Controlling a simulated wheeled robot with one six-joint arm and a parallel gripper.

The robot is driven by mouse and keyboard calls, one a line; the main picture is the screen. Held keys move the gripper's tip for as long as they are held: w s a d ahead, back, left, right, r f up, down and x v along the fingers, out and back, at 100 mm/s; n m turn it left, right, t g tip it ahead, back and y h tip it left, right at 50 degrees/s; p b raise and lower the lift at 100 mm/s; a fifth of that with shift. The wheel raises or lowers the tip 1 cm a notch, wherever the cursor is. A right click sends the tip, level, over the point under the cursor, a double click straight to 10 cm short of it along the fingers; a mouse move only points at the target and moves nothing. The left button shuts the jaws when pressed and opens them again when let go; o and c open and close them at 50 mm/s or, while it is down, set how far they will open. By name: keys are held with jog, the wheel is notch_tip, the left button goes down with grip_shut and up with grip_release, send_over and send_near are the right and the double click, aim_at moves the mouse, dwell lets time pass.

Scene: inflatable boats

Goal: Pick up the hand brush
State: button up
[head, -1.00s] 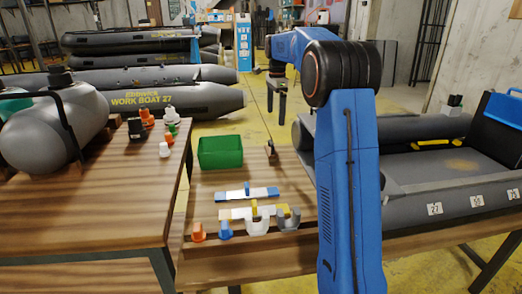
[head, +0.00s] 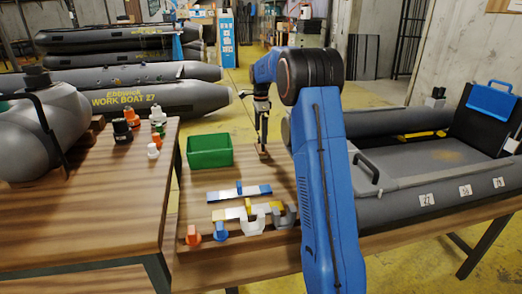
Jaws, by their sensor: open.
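A small dark upright thing with a brownish part (head: 264,154) stands on the wooden table to the right of the green bin. It may be the hand brush, but it is too small to tell for sure. My gripper (head: 262,138) points down right above or around its top, at the far side of the table. The jaws are open. The fingertips are too small and dark to tell whether they touch it.
A green bin (head: 210,150) stands just left of my gripper. Blue, white and yellow bars (head: 240,192), grey clips and orange and blue pieces lie nearer. A grey inflatable boat (head: 430,170) is on the right. Bottles (head: 123,130) stand on the left table (head: 90,215).

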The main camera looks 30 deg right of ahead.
jog(key=shift+d+f, duration=0.1)
jog(key=shift+f, duration=3.3)
jog(key=c, duration=1)
jog(key=shift+r, duration=0.15)
